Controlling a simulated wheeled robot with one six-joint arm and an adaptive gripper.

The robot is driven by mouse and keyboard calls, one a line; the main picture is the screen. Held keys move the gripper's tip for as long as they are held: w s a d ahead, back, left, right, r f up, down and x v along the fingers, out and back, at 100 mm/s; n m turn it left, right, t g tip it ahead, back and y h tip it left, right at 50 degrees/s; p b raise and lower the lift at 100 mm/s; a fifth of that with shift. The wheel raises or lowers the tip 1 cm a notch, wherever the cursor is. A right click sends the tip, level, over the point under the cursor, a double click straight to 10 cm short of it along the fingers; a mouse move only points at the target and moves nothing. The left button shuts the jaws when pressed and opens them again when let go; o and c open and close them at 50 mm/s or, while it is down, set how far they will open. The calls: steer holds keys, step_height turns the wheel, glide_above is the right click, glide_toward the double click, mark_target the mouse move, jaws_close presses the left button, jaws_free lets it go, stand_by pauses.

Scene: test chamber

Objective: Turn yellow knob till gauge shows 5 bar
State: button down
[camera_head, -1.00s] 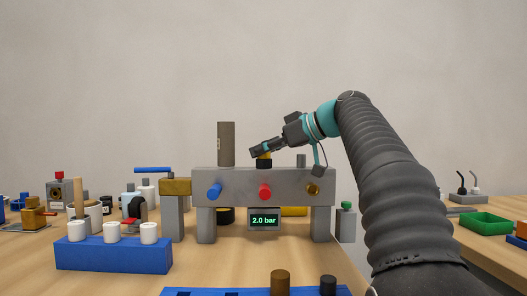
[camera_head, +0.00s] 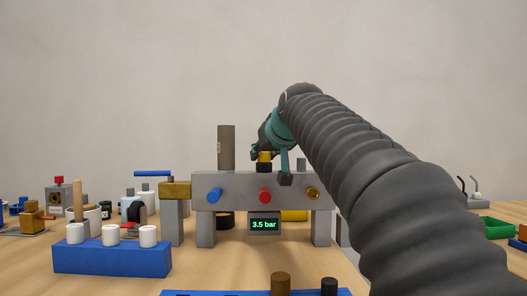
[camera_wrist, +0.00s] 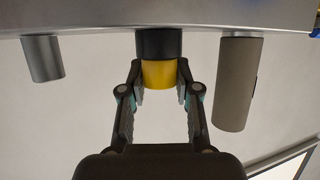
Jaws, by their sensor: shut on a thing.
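The yellow knob (camera_head: 264,156) stands upright on a black collar on top of the grey beam. It also shows in the wrist view (camera_wrist: 159,74), hanging below its black collar because that view is upside down. My gripper (camera_wrist: 160,84) is shut on the yellow knob, one finger on each side of it. In the head view my gripper (camera_head: 262,154) is at the knob and partly hidden by my own wrist. The gauge display (camera_head: 264,225) under the beam reads 3.5 bar in green digits.
The grey beam (camera_head: 240,186) carries blue, red and brass knobs on its front. A tall grey-brown cylinder (camera_head: 226,147) rises left of the yellow knob, and a short grey post (camera_head: 301,164) stands to its right. A blue rack (camera_head: 112,258) with white cylinders is at front left.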

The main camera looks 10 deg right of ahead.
steer(key=m+h, duration=0.4)
steer(key=shift+a+h+p, duration=0.2)
steer(key=shift+h+p, duration=0.15)
steer(key=shift+h, duration=0.05)
steer(key=shift+d+m+g+h+p, duration=0.15)
steer(key=shift+m+g+h, duration=0.55)
steer(key=shift+m+h, duration=0.45)
steer(key=shift+a+m+g+h+p, duration=0.15)
steer(key=shift+m+g+h, duration=0.55)
steer(key=shift+m+h, duration=0.4)
steer(key=shift+d+m+g+h, duration=0.15)
steer(key=shift+m+g+h, duration=0.1)
steer(key=shift+g, duration=0.05)
steer(key=shift+f, duration=0.1)
steer(key=c, duration=0.8)
jaws_free()
steer(key=v, duration=1.2)
